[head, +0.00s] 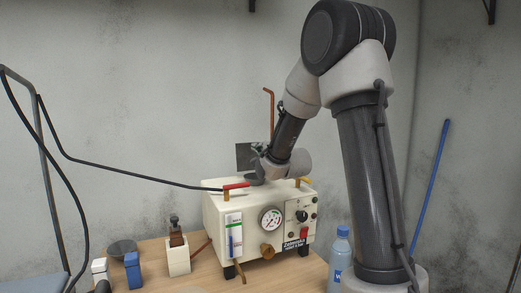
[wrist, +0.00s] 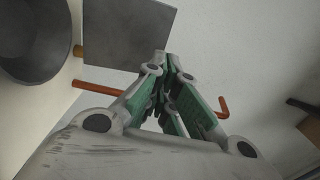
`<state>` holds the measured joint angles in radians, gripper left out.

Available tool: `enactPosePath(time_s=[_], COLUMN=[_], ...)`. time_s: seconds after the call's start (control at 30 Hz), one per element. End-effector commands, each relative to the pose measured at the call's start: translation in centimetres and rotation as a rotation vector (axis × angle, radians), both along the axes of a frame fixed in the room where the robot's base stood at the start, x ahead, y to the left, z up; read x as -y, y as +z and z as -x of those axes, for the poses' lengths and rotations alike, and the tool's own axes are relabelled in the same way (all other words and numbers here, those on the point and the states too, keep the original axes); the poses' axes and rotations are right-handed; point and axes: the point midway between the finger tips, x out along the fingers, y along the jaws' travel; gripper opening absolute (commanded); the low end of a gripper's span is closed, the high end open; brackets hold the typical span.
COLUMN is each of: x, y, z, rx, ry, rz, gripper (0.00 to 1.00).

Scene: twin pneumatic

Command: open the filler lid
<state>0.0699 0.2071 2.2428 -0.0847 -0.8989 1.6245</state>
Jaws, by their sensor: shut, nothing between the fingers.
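The cream machine (head: 262,222) stands on the table, with gauges and knobs on its front. A dark grey square plate (head: 247,157) stands upright above its top at the back, and also shows in the wrist view (wrist: 125,32). A dark round part (wrist: 35,42) shows at the upper left of the wrist view. I cannot tell for certain which of these is the filler lid. My gripper (head: 261,171) is low over the machine's top, beside the plate. In the wrist view its fingers (wrist: 168,68) are closed together and empty, pointing toward the plate's right edge; contact cannot be judged.
A red-handled valve (head: 236,186) with a black hose is at the top left, and a yellow-handled one (head: 304,181) at the right. A copper pipe (head: 269,108) rises behind. A water bottle (head: 341,258) stands at the right, small blocks (head: 133,271) at the left.

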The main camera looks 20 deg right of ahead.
Motion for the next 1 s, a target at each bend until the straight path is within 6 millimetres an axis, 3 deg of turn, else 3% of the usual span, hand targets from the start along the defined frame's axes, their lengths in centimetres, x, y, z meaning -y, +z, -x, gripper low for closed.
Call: enactPosePath(time_s=[0.5,0.87,1.0], x=[0.0,0.0,-0.2], y=[1.1,1.3,0.9], z=[7.2,9.0,10.5], rx=[0.001,-0.011,-0.115], ry=[0.000,-0.001,-0.004], rz=[-0.001,0.014,0.158], gripper=[0.00,0.00,0.00])
